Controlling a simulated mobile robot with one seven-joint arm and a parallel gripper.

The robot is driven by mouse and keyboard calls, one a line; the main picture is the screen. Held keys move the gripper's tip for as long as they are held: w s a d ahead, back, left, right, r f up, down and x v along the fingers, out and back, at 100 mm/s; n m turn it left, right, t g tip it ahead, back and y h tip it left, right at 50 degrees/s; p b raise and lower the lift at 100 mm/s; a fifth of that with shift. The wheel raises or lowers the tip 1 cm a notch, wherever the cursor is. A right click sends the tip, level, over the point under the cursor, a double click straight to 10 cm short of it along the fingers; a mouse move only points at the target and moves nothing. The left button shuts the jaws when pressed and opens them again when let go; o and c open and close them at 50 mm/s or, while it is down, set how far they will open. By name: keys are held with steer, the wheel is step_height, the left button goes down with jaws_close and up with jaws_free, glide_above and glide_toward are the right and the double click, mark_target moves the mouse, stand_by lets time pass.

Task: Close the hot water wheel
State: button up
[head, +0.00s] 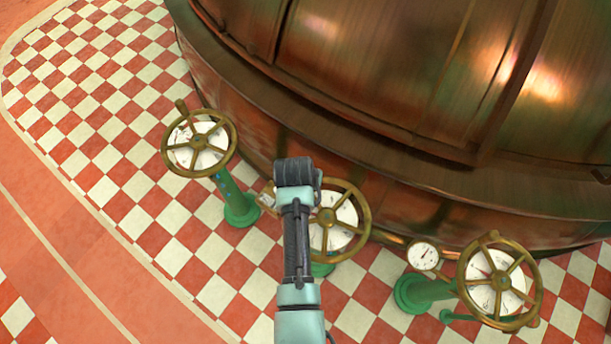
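Three brass spoked handwheels stand on green pedestals along the foot of the copper kettle. The left wheel (231,140) and the right wheel (534,286) show clearly, each over a white dial. The middle wheel (367,212) is partly covered by my arm. No readable label shows which wheel is the hot water one. My arm reaches up from the bottom edge, and its dark end joint is in front of the middle wheel's upper left. My gripper's fingers cannot be made out. I cannot tell whether my arm touches the middle wheel.
The large copper kettle (385,75) fills the top right and bounds the space behind the wheels. A small round gauge (423,257) is beside the right wheel. The red and white checkered floor (110,110) is clear at left, with a curved plain border.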

jaws_close()
stand_by(0.3)
stand_by(1.2)
